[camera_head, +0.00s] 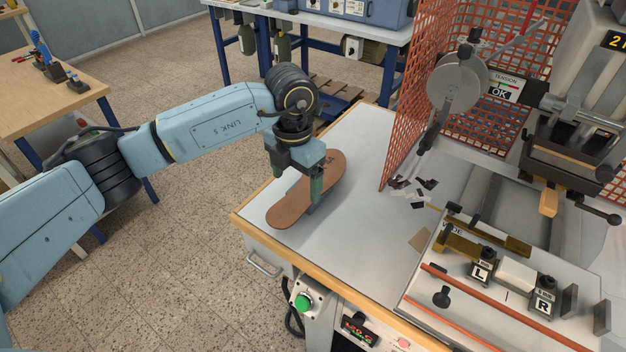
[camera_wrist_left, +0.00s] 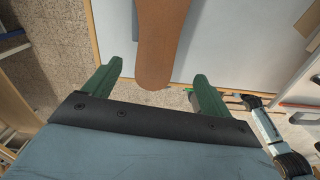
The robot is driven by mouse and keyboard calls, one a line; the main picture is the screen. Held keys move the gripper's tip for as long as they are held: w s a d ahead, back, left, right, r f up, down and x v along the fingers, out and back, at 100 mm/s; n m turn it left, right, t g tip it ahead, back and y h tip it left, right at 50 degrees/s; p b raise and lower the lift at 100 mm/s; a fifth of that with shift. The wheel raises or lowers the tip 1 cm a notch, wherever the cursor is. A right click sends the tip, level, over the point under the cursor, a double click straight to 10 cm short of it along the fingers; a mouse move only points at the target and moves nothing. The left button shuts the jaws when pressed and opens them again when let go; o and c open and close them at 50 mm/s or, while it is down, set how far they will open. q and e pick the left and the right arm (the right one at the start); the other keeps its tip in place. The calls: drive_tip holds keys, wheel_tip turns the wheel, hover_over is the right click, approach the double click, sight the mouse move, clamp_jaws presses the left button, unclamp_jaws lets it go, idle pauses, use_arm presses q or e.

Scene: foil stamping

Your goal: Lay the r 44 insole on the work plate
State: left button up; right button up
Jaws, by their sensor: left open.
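A brown insole (camera_head: 288,213) lies on the left part of the grey bench top, slanting from lower left to upper right. Its size mark cannot be read. My left gripper (camera_head: 297,190) is over its middle, pointing down, with the green fingers apart. One finger shows at the insole's near right edge; the other is mostly hidden. In the left wrist view the insole (camera_wrist_left: 158,45) runs between the two open fingers (camera_wrist_left: 158,72). I cannot tell whether they touch it. The pale work plate (camera_head: 418,292), with blocks marked L and R, is at the lower right and holds no insole.
An orange mesh guard (camera_head: 408,110) stands between the insole and the press (camera_head: 580,120). Dark scraps (camera_head: 420,185) lie beside the guard. Orange rails (camera_head: 480,300) and a black knob (camera_head: 441,297) stand on the work plate. The bench between insole and plate is mostly clear.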

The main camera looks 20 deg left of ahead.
sight(293, 205)
use_arm(q)
drive_tip(key=f, duration=0.1)
drive_tip(key=f+p, duration=0.1)
drive_tip(key=f, duration=0.2)
drive_tip(key=shift+s+a+f, duration=0.1)
drive_tip(key=shift+s+a, duration=0.15)
drive_tip(key=shift+a, duration=0.15)
drive_tip(key=shift+f, duration=0.6)
drive_tip(key=shift+f, duration=0.25)
drive_tip(key=c, duration=1.1)
drive_tip(key=shift+c, duration=0.2)
drive_tip(key=shift+r, duration=0.15)
